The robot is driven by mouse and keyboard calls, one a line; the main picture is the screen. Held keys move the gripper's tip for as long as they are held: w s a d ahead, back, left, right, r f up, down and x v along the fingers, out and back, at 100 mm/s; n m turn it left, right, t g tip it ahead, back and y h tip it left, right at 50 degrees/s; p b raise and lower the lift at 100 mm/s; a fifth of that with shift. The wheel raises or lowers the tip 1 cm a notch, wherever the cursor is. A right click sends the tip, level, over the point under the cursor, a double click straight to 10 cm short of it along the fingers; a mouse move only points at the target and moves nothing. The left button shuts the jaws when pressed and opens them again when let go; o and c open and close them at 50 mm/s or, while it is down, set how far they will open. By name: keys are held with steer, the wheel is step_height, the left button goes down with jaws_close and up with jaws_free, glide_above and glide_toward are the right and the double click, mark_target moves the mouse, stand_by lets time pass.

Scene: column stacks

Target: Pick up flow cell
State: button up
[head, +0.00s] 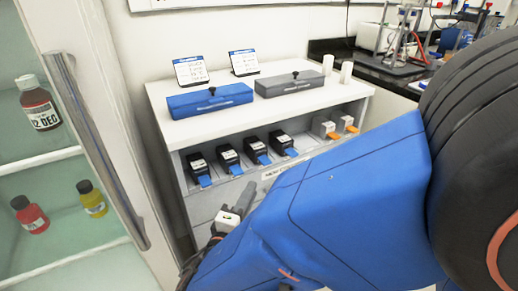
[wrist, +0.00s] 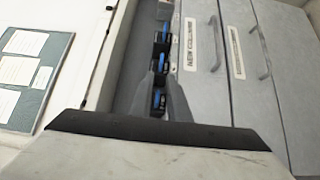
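No object is plainly marked as a flow cell. The likely candidates are several small black units with blue tabs in a row on the open shelf, such as this black unit (head: 228,158) in the head view. In the wrist view, a black unit with a blue tab (wrist: 157,100) shows between the fingers of my gripper (wrist: 162,76), with others in line beyond it. The fingers are apart with a gap between them. I see no clear contact with a unit. In the head view my gripper (head: 247,187) is in front of the shelf, partly hidden by my blue arm.
A blue box (head: 208,101) and a grey box (head: 290,84) sit on the white cabinet top (head: 240,116). Two light units with orange tabs (head: 325,128) stand at the shelf's right. Grey drawers (wrist: 205,85) lie below. A glass-fronted cabinet with bottles (head: 40,103) stands left.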

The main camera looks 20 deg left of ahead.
glide_toward(269, 160)
steer(key=w, duration=0.4)
steer(key=shift+w+a, duration=0.3)
steer(key=shift+w, duration=0.1)
steer(key=shift+w+d+f, duration=0.1)
steer(key=shift+w, duration=1.2)
steer(key=shift+w+d+f, duration=0.1)
steer(key=shift+w, duration=1.2)
jaws_close()
